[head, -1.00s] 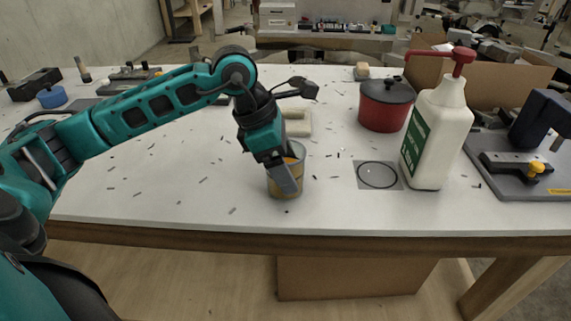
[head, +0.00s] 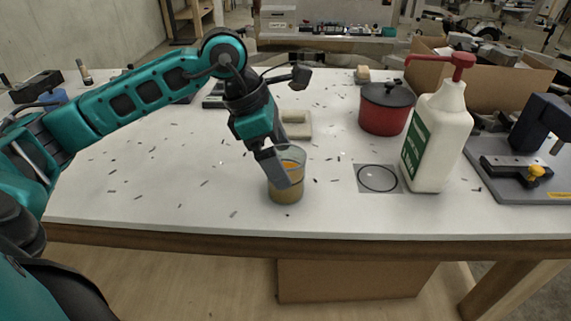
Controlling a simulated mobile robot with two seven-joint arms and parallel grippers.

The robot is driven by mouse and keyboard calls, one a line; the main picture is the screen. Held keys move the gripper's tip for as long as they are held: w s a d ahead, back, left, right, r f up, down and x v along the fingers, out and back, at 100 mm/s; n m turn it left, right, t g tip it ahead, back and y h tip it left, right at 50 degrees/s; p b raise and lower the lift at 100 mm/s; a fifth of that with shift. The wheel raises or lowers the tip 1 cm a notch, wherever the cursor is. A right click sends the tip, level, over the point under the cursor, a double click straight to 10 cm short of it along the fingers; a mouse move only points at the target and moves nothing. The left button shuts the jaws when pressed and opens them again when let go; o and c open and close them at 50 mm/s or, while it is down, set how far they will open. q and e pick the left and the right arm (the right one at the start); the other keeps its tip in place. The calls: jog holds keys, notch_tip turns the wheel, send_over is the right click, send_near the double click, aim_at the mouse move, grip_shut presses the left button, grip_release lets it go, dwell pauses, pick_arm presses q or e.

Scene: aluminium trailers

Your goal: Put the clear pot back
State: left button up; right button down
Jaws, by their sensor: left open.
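The clear pot (head: 288,192) stands upright on the white table near its front edge. It is see-through and holds something amber or brown in its lower part. My left gripper (head: 274,167) is open and points down at the pot. One finger overlaps the pot's left upper side in the picture; the other finger is not clear, and I cannot tell whether the gripper touches the pot. A grey square with a black ring (head: 377,178) lies on the table to the right of the pot, with nothing on it. My right gripper is not in view.
A white bottle with a red pump (head: 437,135) stands just right of the ringed square. A red lidded pot (head: 386,108) is behind it. A pale block on a tray (head: 296,124) lies behind the clear pot. Small dark shavings are scattered over the table (head: 180,185).

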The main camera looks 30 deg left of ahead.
pick_arm(q)
jog(key=v, duration=0.8)
jog(key=shift+r+p, duration=0.35)
jog(key=shift+p, duration=0.05)
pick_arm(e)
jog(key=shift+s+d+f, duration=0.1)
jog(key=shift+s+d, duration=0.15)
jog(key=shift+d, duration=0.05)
pick_arm(q)
jog(key=shift+s, duration=0.1)
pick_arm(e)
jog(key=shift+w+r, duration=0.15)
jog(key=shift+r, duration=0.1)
